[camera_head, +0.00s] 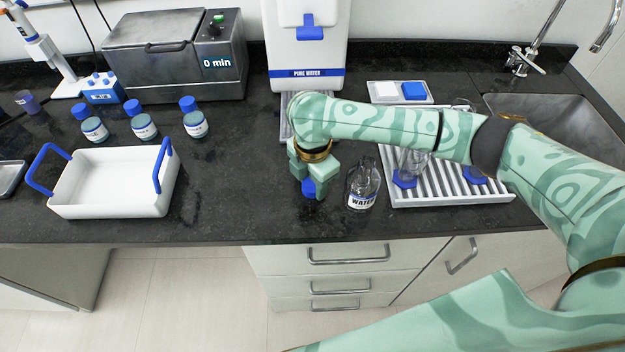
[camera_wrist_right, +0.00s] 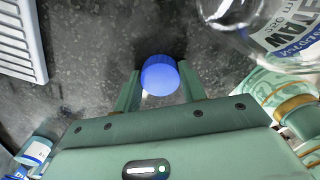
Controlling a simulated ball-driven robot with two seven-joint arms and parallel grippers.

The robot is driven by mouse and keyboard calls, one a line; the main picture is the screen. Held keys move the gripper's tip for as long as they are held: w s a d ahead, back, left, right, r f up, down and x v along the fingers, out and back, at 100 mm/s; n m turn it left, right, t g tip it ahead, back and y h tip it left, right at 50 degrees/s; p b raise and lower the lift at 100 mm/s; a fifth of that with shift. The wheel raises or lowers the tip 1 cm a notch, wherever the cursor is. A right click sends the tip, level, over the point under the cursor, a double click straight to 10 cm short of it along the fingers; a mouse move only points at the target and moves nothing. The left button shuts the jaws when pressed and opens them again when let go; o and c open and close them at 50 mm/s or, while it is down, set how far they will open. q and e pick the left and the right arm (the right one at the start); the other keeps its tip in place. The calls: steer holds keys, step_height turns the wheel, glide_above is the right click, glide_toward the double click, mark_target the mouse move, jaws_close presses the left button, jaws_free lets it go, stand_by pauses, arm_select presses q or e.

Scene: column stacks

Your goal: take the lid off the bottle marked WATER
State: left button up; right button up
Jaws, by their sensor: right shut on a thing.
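The clear glass bottle marked WATER (camera_head: 361,186) stands upright on the dark counter, its neck uncovered. In the right wrist view, the bottle (camera_wrist_right: 285,35) is at the upper right. My right gripper (camera_head: 309,186) is to the left of the bottle in the head view, pointing down, apart from it. It is shut on a blue lid (camera_head: 308,188). The lid (camera_wrist_right: 160,76) also shows between the fingers in the right wrist view. I cannot tell whether the lid touches the counter. My left gripper is not in view.
A white tray with blue handles (camera_head: 112,182) and several blue-capped bottles (camera_head: 144,127) are at the left. A drying rack (camera_head: 455,190) lies right of the bottle, partly behind my arm. A PURE WATER dispenser (camera_head: 305,50) stands behind. Counter left of my gripper is clear.

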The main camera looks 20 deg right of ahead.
mark_target(313, 184)
steer(key=o, duration=1.1)
step_height(313, 184, up, 12)
steer(key=p, duration=0.5)
steer(key=shift+r, duration=0.1)
